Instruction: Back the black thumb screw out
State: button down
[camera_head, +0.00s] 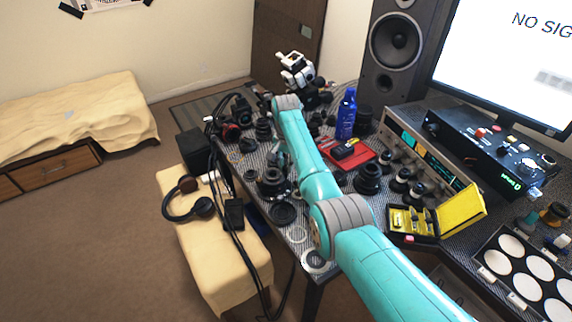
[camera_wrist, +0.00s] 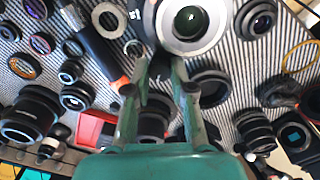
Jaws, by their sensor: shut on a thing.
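In the wrist view, my gripper (camera_wrist: 158,68) reaches up from the bottom, its two fingers closed in on a small dark piece (camera_wrist: 158,67) that I take to be the black thumb screw. The fingers partly hide it, so its thread and how far it stands out cannot be told. Just beyond the fingertips is a large lens with a silver-white ring (camera_wrist: 213,27) around dark glass, cut off by the top edge. In the head view, my teal arm reaches over the desk, and the gripper is too small and covered to make out.
Lenses and rings crowd the striped desk mat around the gripper. A blue bottle (camera_head: 346,115), a red tray (camera_head: 362,158) and an open yellow case (camera_head: 459,212) stand to the right. A black speaker (camera_head: 394,45) and a monitor (camera_head: 505,60) stand behind. Little mat is free.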

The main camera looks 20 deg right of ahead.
aim_at(286, 167)
jog(key=shift+n, duration=0.6)
jog(key=c, duration=1)
grip_release()
jog(key=shift+r, duration=0.1)
notch_tip(286, 167, up, 12)
jog(key=shift+f, duration=0.1)
